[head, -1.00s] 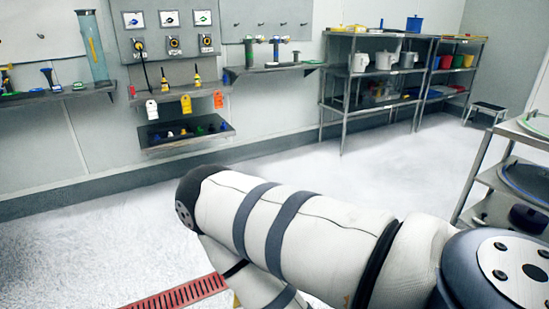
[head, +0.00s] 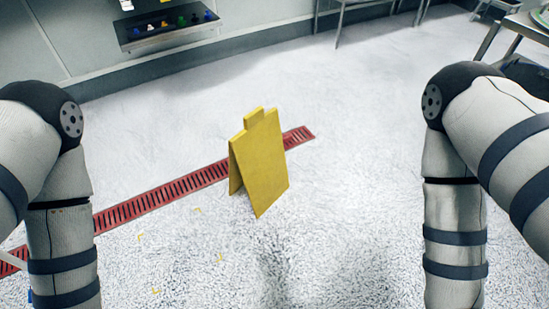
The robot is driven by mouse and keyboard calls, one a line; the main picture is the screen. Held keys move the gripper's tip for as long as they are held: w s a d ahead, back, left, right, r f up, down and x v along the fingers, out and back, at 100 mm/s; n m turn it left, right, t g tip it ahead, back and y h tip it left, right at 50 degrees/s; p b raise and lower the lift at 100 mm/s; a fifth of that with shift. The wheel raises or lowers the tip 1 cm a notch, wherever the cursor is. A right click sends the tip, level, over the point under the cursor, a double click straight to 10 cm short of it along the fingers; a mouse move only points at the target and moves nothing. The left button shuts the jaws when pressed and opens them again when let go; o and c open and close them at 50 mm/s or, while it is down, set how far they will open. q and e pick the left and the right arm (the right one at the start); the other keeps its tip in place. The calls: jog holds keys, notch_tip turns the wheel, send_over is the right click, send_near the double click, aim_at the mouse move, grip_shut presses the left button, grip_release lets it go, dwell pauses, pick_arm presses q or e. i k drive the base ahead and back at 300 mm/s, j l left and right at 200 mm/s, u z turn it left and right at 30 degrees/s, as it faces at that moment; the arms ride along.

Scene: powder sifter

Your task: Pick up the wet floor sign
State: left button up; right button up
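The wet floor sign (head: 263,166) is a plain yellow A-frame board with a small tab at its top. It stands upright on the white floor, in front of part of a red drain grate, near the middle of the head view. No lettering shows on its visible face. My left arm comes down at the left edge and my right arm at the right edge, both apart from the sign. Both grippers are below the picture and out of sight.
A red drain grate (head: 165,198) runs diagonally across the floor. A wall shelf (head: 168,34) with small coloured items is at the back left. A metal table (head: 520,28) stands at the back right. The floor around the sign is otherwise clear.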

aim_at(257, 160)
jog(key=i+j+z, duration=0.15)
jog(key=j+z, duration=0.15)
jog(key=z, duration=0.15)
jog(key=j+z, duration=0.45)
jog(key=i+j+z, duration=0.1)
jog(key=j+z, duration=0.2)
jog(key=z, duration=0.2)
